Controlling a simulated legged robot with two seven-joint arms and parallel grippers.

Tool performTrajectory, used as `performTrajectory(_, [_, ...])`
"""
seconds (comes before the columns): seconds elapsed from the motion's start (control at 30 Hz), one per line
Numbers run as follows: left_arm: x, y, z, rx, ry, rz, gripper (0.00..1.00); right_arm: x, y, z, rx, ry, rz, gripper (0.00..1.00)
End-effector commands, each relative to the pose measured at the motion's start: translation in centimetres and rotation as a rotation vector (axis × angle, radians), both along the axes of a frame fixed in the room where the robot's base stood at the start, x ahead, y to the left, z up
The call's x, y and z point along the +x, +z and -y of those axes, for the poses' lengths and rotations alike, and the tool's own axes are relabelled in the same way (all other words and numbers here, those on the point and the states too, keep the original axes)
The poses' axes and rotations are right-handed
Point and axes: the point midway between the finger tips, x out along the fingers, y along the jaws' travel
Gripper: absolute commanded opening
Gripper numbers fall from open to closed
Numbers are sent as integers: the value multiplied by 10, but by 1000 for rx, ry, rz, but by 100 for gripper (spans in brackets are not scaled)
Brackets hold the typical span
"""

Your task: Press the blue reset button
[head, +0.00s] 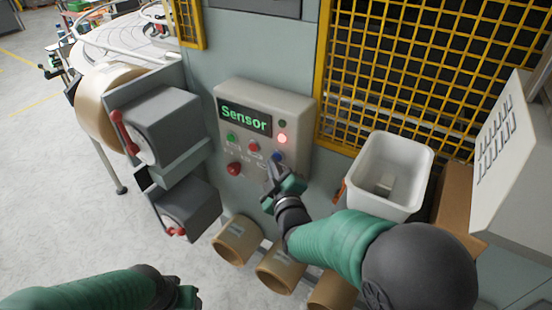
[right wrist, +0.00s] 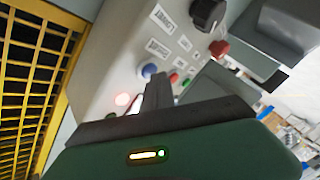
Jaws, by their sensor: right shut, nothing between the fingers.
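The blue reset button (head: 277,156) is on the front of a grey control box (head: 305,112), below a glowing red lamp (head: 282,139). It also shows in the right wrist view (right wrist: 148,71), just beside my fingertips. My right gripper (head: 270,166) is shut and empty, its tips pointing at the box just below and left of the blue button. I cannot tell whether the tips touch the panel. My left gripper (head: 188,296) is low at the bottom edge, away from the box; its fingers are unclear.
A screen (head: 244,116) reads "Sensor". Green (head: 231,136) and red (head: 253,146) buttons and a larger red knob (head: 234,168) share the panel. Tape rolls (head: 237,240) sit below. A white bin (head: 398,150) and yellow mesh guard (head: 430,60) are at the right.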

Motion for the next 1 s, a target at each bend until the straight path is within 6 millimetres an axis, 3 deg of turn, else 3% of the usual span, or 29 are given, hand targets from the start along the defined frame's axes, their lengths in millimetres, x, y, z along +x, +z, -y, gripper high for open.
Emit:
performTrajectory(0.67, [0, -2, 0, 0, 0, 0, 53, 4, 0, 3, 0, -1, -1, 0])
performTrajectory(1.0, [0, -3, 0, 0, 0, 0, 53, -10, 0, -6, 0, 0, 0, 0])
